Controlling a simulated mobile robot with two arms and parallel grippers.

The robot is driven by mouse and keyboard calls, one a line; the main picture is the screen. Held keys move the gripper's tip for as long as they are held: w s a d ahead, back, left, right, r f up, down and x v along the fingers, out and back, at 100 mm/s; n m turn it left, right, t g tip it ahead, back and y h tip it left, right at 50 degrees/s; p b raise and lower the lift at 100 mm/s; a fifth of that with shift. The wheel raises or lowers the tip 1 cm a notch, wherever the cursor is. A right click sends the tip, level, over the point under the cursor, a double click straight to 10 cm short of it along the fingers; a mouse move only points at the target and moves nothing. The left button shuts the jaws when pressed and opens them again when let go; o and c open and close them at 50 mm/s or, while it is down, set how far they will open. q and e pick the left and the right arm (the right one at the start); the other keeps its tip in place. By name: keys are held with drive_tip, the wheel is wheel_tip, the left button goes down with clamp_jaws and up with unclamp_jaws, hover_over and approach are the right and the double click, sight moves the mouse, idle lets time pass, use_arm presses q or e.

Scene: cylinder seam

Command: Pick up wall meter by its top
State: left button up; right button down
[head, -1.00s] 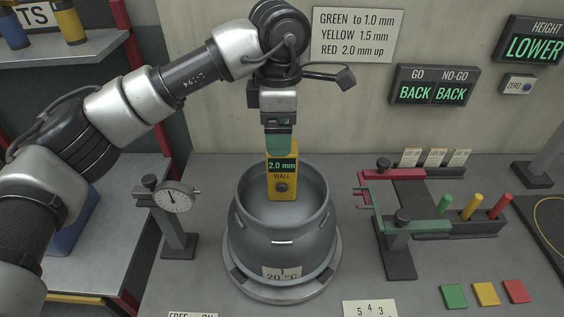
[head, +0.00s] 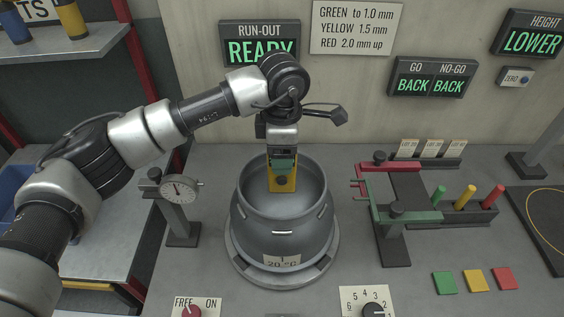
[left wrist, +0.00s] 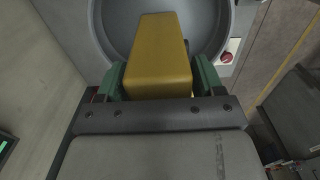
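The wall meter, a yellow block (head: 283,184) with a dark knob on its face, stands upright in the mouth of the grey pot-shaped cylinder (head: 283,225). What its lower end touches is unclear. My left gripper (head: 282,164) points down over its top, and a green finger covers part of its face. In the left wrist view the meter (left wrist: 158,55) lies between the two green fingers of my left gripper (left wrist: 159,80), very close to both. I cannot tell whether they press on it. My right gripper is out of view.
A dial gauge (head: 181,191) on a post stands left of the cylinder. A red and green gauge frame (head: 400,214) stands to the right, with coloured pegs beside it. Coloured tiles (head: 476,281) lie front right. A red knob (head: 192,311) and a numbered dial (head: 372,309) are in front.

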use_arm(q)
drive_tip(key=c, duration=0.9)
drive_tip(key=shift+r, duration=0.1)
